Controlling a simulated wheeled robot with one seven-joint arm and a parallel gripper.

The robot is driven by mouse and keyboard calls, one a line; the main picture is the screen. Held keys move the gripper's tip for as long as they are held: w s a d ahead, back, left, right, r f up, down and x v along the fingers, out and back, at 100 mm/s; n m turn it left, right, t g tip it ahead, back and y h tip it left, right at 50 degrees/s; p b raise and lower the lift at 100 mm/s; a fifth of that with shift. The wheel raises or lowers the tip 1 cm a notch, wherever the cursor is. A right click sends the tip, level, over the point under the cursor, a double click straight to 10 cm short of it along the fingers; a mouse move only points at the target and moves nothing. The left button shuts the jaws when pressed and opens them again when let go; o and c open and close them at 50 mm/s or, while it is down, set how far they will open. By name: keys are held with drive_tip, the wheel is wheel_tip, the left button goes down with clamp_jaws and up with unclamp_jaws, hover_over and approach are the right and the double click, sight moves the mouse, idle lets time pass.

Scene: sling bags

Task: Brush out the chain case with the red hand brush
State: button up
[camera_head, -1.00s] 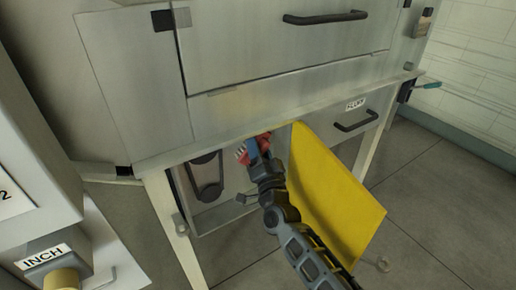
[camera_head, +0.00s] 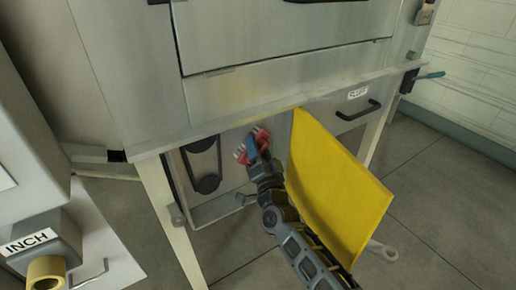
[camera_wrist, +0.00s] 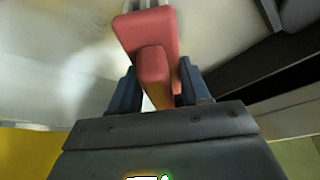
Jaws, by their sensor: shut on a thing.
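The red hand brush (camera_wrist: 150,40) is held between the blue fingers of my gripper (camera_wrist: 158,88) in the wrist view. In the head view my gripper (camera_head: 253,152) is at the mouth of the open chain case (camera_head: 228,184), with the red brush (camera_head: 262,137) at its tip. The bristles show as small pale tips on the left of the brush. I cannot tell whether they touch a wall. Inside the case, a dark chain loop (camera_head: 203,164) runs around two wheels at the left. The yellow door (camera_head: 335,190) stands open to the right of my arm.
The machine's metal ledge (camera_head: 270,122) runs just above the case opening. A drawer labelled FLUFF (camera_head: 358,108) is at the right. A box labelled INCH (camera_head: 40,240) with a yellow knob stands at the lower left. Grey floor is open at the right.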

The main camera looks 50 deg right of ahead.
drive_tip(key=shift+a+f+b, duration=0.1)
drive_tip(key=shift+f+b, duration=3.7)
drive_tip(key=shift+f, duration=1.05)
drive_tip(key=shift+r, duration=0.1)
drive_tip(key=shift+s, duration=0.15)
drive_tip(key=shift+s+a, duration=0.2)
drive_tip(key=shift+s, duration=0.45)
drive_tip(key=shift+s+a+p, duration=0.2)
drive_tip(key=shift+s, duration=0.5)
drive_tip(key=shift+s+a+p, duration=0.25)
drive_tip(key=shift+s, duration=0.5)
drive_tip(key=shift+s+a+p, duration=0.2)
drive_tip(key=shift+s, duration=0.5)
drive_tip(key=s, duration=0.3)
drive_tip(key=shift+a, duration=0.4)
